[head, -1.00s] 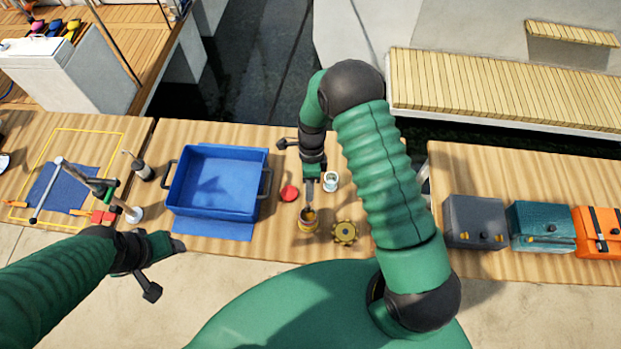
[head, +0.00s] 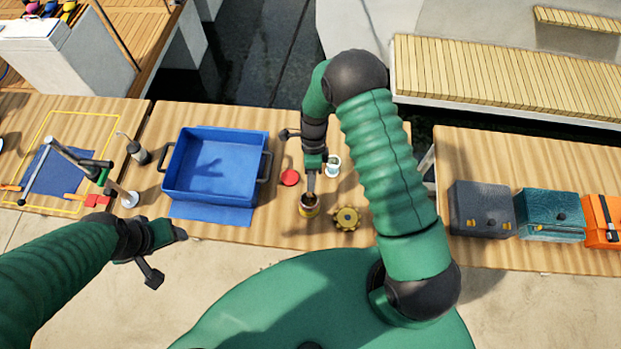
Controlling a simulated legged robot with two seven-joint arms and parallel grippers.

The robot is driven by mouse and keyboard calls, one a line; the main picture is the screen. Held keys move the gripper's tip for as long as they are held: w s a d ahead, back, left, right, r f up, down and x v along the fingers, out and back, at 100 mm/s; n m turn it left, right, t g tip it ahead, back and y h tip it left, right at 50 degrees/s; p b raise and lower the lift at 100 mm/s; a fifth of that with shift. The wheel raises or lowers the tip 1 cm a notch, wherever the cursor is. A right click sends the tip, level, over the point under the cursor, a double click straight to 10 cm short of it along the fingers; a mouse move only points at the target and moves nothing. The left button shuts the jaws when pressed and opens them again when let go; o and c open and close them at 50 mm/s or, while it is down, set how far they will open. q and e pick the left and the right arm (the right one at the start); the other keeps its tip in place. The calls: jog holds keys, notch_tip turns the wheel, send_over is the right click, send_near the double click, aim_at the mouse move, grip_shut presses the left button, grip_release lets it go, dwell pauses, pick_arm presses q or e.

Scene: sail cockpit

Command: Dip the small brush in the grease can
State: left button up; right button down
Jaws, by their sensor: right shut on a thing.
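The grease can (head: 308,210) is a small open can with a yellowish and reddish side, on the wooden table in front of me. My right gripper (head: 312,172) is above it, pointing down and shut on the small brush (head: 311,186). The brush is upright, and its lower end is at the can's mouth. I cannot tell how deep the bristles are. My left gripper (head: 166,254) is open and empty, in front of the table's near edge.
A blue bin (head: 258,165) stands left of the can. A red lid (head: 290,177), a white cup (head: 333,166) and a yellow gear-like part (head: 347,218) lie close around the can. Grey (head: 480,210), teal (head: 550,215) and orange (head: 604,220) cases stand at the right.

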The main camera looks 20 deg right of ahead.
jog(key=shift+f+b, duration=0.35)
jog(key=shift+f, duration=0.2)
dwell(1.3)
notch_tip(320, 180, up, 7)
jog(key=p, duration=0.5)
jog(key=shift+r+p, duration=0.1)
jog(key=shift+p, duration=0.25)
dwell(0.3)
